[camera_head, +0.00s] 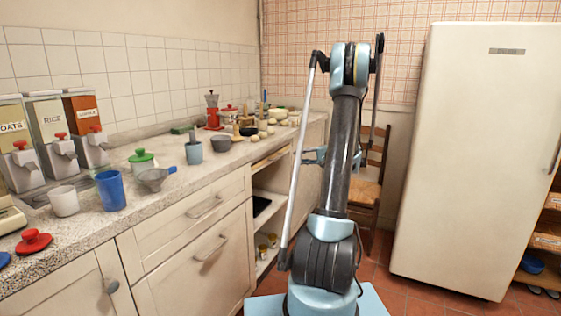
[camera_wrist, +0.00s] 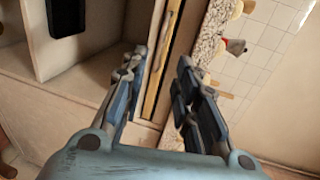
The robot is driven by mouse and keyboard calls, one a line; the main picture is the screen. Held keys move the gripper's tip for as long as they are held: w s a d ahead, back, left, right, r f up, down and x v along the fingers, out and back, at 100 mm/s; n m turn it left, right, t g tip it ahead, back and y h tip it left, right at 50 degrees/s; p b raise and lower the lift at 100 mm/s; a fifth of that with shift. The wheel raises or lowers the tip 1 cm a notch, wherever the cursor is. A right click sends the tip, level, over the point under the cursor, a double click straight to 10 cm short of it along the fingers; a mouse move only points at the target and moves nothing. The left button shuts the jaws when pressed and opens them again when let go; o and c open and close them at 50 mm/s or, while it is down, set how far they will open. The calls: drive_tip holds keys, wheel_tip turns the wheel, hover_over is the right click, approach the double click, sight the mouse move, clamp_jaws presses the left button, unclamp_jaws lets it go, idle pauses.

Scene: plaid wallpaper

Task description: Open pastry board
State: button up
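The pastry board (camera_head: 270,158) shows in the head view as a thin wooden edge just under the countertop, above an open shelf section. In the wrist view it is a long wooden strip (camera_wrist: 168,55) in a slot, running between my finger tips. My gripper (camera_head: 308,156) is beyond the upright arm in the head view, partly hidden, pointing left towards the counter. In the wrist view my gripper (camera_wrist: 160,66) is open, one finger on each side of the strip. No contact with the board can be made out.
The speckled countertop (camera_head: 130,202) holds cups, bowls and dispensers. Below the board, an open shelf (camera_head: 264,238) holds a dark flat item and small jars. A wooden chair (camera_head: 371,190) stands behind my arm, and a white fridge (camera_head: 470,150) at right. Some tiled floor is clear between.

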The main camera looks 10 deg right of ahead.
drive_tip(key=x, duration=1)
drive_tip(key=shift+w+a, duration=0.2)
drive_tip(key=shift+a, duration=0.15)
drive_tip(key=shift+f, duration=0.1)
drive_tip(key=shift+c, duration=0.3)
clamp_jaws()
